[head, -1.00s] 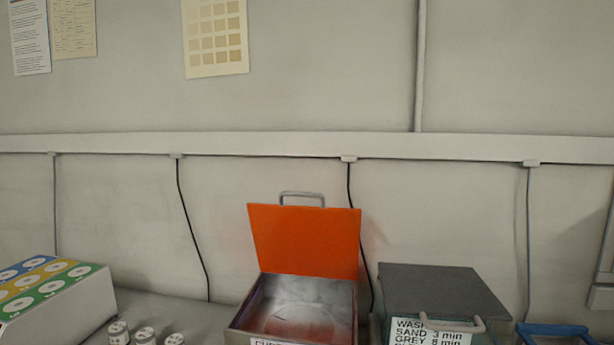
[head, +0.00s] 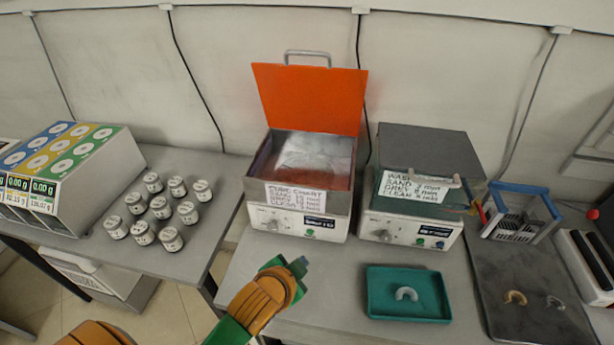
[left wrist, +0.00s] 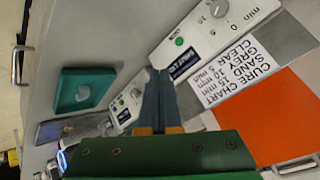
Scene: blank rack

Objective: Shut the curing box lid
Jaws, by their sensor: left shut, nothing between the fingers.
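The curing box (head: 297,221) stands on the bench at the middle, with a cure chart label on its front. Its orange lid (head: 310,98) is open, standing up at the back and leaning slightly rearward, with a grey handle (head: 307,54) on its top edge. The box's inside is visible and looks empty. My left gripper (head: 299,264) is shut and empty, in front of and below the box, apart from it. In the left wrist view the shut fingers (left wrist: 159,88) point toward the box fronts, and the orange lid (left wrist: 272,115) shows at the right. My right gripper is not in view.
A wash box (head: 411,218) with a shut grey lid stands close to the right. A teal tray (head: 408,315) with a pale arch piece lies in front of it. Several small jars (head: 160,208) and a colour-labelled dispenser (head: 95,185) stand at the left. A dark mat (head: 510,290) lies at the right.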

